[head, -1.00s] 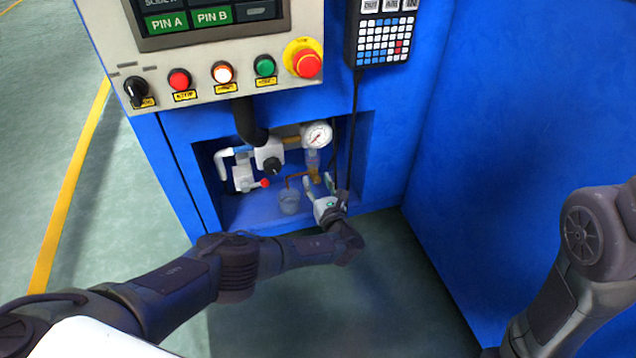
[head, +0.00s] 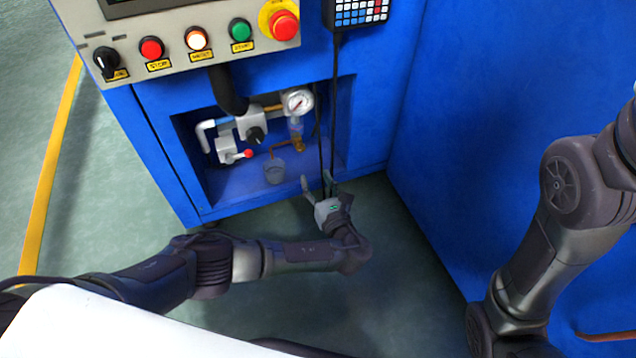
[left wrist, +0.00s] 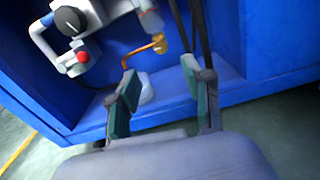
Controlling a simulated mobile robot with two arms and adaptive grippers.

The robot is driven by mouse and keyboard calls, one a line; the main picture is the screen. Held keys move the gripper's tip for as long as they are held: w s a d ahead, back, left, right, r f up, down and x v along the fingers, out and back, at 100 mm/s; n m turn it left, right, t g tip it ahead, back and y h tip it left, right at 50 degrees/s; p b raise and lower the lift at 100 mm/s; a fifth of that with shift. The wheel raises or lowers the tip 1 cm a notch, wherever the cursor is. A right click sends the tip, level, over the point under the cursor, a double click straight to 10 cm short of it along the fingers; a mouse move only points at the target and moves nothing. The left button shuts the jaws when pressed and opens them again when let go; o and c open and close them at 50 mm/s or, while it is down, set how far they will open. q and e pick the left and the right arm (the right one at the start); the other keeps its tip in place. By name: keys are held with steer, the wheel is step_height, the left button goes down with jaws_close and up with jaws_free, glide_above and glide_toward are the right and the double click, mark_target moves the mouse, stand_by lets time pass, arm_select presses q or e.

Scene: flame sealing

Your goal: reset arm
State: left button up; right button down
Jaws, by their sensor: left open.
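My left gripper (head: 318,183) is open and empty in front of the recess's lower right edge in the head view. In the left wrist view its two green-padded fingers (left wrist: 163,95) stand apart with nothing between them. My right arm comes in from the right in the head view, but its gripper is outside the picture. The cup is partly hidden behind a finger in the left wrist view (left wrist: 146,92).
The blue machine cabinet (head: 165,150) has a control panel (head: 205,52) with several buttons above the recess. A keypad (head: 360,12) hangs at the right, its dark cable running down by the gripper. A blue wall (head: 465,130) stands at the right. Green floor (head: 110,190) is free at the left.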

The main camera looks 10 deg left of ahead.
arm_select(q)
steer(key=shift+s+d, duration=0.25)
steer(key=shift+s, duration=0.1)
